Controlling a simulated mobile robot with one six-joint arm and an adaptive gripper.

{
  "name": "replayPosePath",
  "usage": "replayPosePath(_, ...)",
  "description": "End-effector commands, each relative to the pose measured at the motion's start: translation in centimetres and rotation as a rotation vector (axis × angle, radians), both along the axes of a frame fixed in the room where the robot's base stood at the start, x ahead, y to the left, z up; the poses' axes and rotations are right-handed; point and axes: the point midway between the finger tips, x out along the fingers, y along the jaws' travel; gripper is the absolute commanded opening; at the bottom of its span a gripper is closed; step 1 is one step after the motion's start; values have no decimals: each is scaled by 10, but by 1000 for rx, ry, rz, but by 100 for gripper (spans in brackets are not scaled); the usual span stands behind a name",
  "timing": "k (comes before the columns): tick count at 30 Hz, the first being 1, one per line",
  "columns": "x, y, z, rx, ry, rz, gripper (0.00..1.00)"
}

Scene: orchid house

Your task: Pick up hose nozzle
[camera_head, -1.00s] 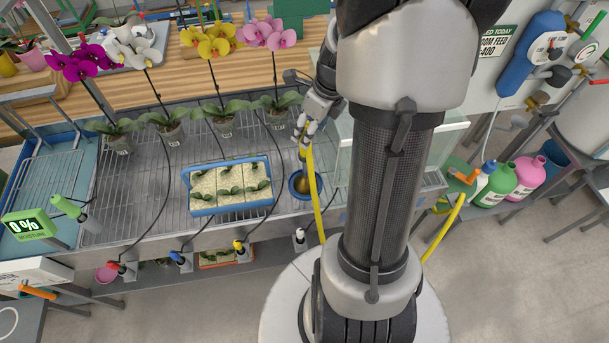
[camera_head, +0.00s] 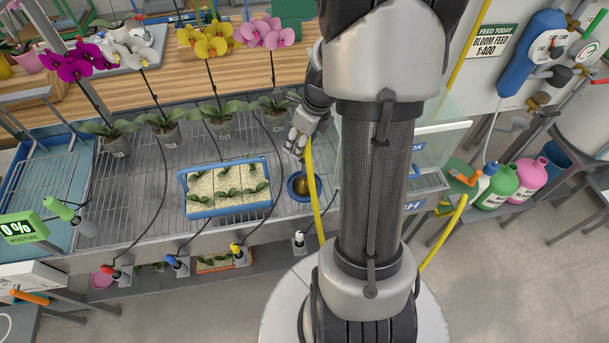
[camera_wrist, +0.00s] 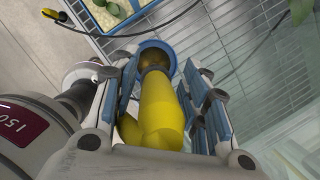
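A yellow hose (camera_head: 315,190) rises from beside the bench, its upper end close to my gripper (camera_head: 296,147). In the wrist view, a thick yellow body (camera_wrist: 162,105), which looks like the hose's nozzle end, lies between the two fingers of my gripper (camera_wrist: 163,85). The fingers stand apart on either side of it with narrow gaps visible, so they look open around it. I cannot tell whether the tip touches the cup.
A blue tray (camera_head: 193,213) of seedlings stands left of the cup on the wire bench (camera_head: 150,205). Potted orchids (camera_head: 222,122) line the bench behind. A clear-walled box (camera_head: 428,140) stands to the right. Dark cables run over the bench front.

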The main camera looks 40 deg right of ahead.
Motion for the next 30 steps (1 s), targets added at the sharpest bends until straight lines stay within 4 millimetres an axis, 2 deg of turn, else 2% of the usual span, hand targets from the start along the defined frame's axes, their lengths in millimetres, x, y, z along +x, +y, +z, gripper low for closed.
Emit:
replayPosePath(2, 0, 0, 0, 0, 0, 0, 34)
replayPosePath(17, 0, 0, 0, 0, 0, 0, 0)
replayPosePath(25, 0, 0, 2, -1, -1, 0, 0)
replayPosePath(30, 1, 0, 14, -2, -2, 0, 0)
